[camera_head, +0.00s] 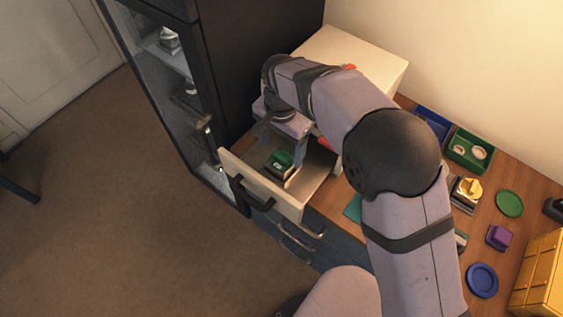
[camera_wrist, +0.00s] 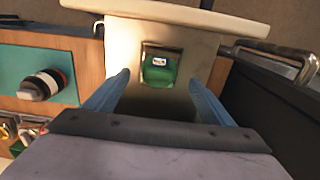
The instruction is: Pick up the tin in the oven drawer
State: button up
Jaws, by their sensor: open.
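A small green tin (camera_head: 279,159) with a pale label lies inside the pulled-out cream drawer (camera_head: 262,187) of the white oven (camera_head: 362,55). In the wrist view the tin (camera_wrist: 160,70) lies on the drawer floor (camera_wrist: 125,50), centred between my fingers. My gripper (camera_wrist: 159,80) is open, with one blue finger on each side of the tin and nothing held. In the head view my gripper (camera_head: 297,155) is above the open drawer, close to the tin. I cannot tell the exact height gap. My arm hides part of the oven.
A black lens with an orange-brown band (camera_wrist: 42,85) lies on a teal mat (camera_wrist: 20,58) beside the drawer. A green tray (camera_head: 470,150), a green plate (camera_head: 509,203), a blue plate (camera_head: 482,280) and a purple block (camera_head: 499,237) stand on the right. A dark cabinet stands left of the oven.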

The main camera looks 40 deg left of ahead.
aim_at(282, 157)
jog(key=shift+s+d+f+p, duration=0.1)
jog(key=shift+f+p, duration=0.9)
jog(key=shift+f, duration=1.3)
jog(key=c, duration=1.2)
